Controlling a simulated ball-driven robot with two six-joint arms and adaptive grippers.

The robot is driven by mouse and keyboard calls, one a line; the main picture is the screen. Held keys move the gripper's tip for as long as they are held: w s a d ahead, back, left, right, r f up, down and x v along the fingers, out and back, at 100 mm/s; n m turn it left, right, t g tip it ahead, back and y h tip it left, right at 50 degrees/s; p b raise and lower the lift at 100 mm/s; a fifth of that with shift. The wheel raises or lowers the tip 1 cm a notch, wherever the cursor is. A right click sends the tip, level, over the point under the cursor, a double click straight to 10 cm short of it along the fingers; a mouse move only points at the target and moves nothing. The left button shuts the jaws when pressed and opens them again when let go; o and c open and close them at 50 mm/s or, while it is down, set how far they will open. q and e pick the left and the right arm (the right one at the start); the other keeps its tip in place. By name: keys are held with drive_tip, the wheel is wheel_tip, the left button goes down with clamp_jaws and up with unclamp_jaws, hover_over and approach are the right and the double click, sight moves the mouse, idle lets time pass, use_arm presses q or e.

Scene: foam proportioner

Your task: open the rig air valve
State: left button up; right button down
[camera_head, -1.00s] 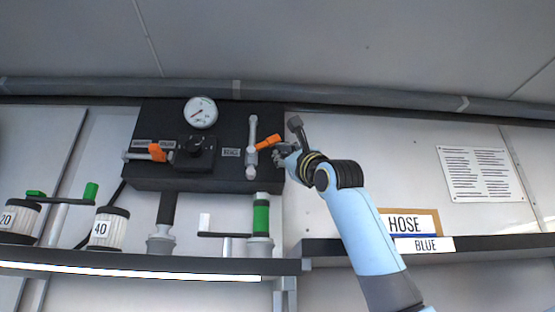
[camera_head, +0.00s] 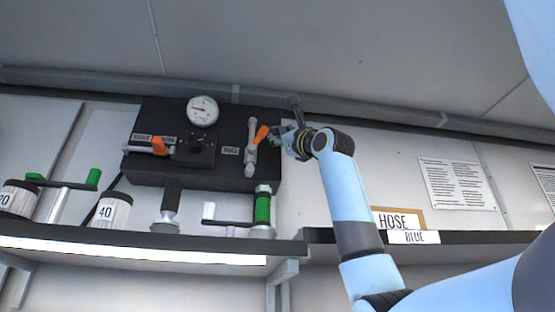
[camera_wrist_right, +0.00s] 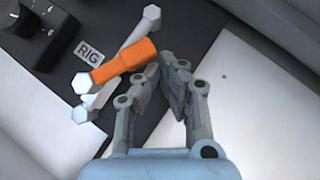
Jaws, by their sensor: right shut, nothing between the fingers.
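The rig air valve is an orange lever (camera_head: 261,134) on a grey upright pipe (camera_head: 251,155) at the right end of the black panel. The lever slants up to the right, at an angle to the pipe. In the right wrist view the orange lever (camera_wrist_right: 125,60) crosses the pipe (camera_wrist_right: 137,36) beside the RIG label (camera_wrist_right: 89,52). My right gripper (camera_head: 277,133) is just right of the lever. Its fingers (camera_wrist_right: 163,68) are shut and empty, against or very close to the lever's free end; I cannot tell if they touch. My left gripper is out of view.
The black panel (camera_head: 150,180) also carries a gauge (camera_head: 202,110), a black knob (camera_head: 203,143) and a second orange lever (camera_head: 159,146). A shelf (camera_head: 190,255) runs below, with green-handled cranks (camera_head: 262,208).

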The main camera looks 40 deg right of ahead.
drive_tip(key=shift+w+a+r+b, duration=0.25)
drive_tip(key=shift+a+r+b, duration=0.1)
drive_tip(key=shift+a+r, duration=0.3)
drive_tip(key=shift+w+a+r, duration=0.1)
drive_tip(key=shift+r, duration=0.05)
drive_tip(key=shift+w, duration=0.1)
idle(1.1)
